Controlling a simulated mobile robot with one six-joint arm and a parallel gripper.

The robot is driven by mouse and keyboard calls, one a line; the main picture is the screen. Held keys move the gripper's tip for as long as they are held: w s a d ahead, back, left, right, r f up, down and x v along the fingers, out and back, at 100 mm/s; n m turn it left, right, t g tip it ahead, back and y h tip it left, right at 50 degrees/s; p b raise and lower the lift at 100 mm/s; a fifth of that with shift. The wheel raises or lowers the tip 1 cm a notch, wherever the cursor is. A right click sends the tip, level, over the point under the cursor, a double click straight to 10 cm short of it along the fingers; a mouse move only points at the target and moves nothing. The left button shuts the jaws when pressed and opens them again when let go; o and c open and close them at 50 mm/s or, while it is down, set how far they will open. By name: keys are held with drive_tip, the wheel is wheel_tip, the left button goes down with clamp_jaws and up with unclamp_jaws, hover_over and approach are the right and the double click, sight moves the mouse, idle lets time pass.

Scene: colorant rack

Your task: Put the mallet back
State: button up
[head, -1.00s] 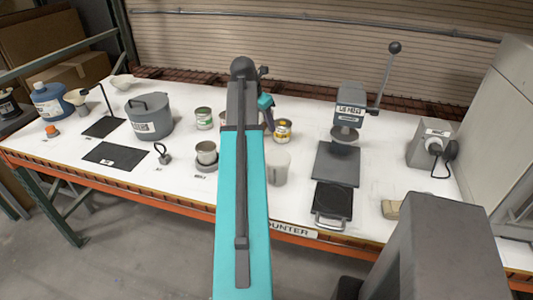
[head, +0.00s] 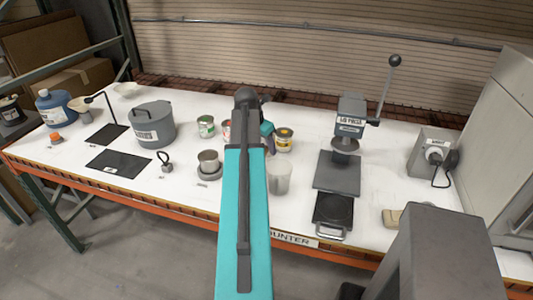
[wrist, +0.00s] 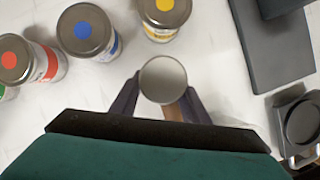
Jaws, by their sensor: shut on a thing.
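My gripper (wrist: 160,100) shows in the wrist view with its two dark fingers shut around the mallet (wrist: 163,80). The mallet shows as a round grey end face between the fingertips, with a piece of brown handle below it. The rest of it is hidden by the fingers and my wrist. Paint cans with yellow (wrist: 165,15), blue (wrist: 88,30) and red (wrist: 28,60) lid dots stand beyond the gripper.
The lid press (head: 337,172) and a dark scale-like plate (head: 333,212) are further right, with a tan block (head: 392,217) near the front edge. A grey pot (head: 152,125) and dark mats (head: 118,163) are left.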

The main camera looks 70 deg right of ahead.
sight(266, 153)
drive_tip(key=shift+f+p, duration=0.5)
drive_tip(key=shift+f, duration=1.35)
drive_tip(key=shift+f, duration=0.1)
drive_tip(key=o, duration=1.2)
drive_tip(key=shift+c, duration=0.2)
drive_tip(key=shift+a+r, duration=0.1)
drive_tip(key=shift+r, duration=0.15)
drive_tip(key=b+v, duration=0.2)
drive_tip(key=v, duration=0.9)
drive_tip(key=shift+r, duration=0.35)
drive_tip(key=shift+a, duration=0.1)
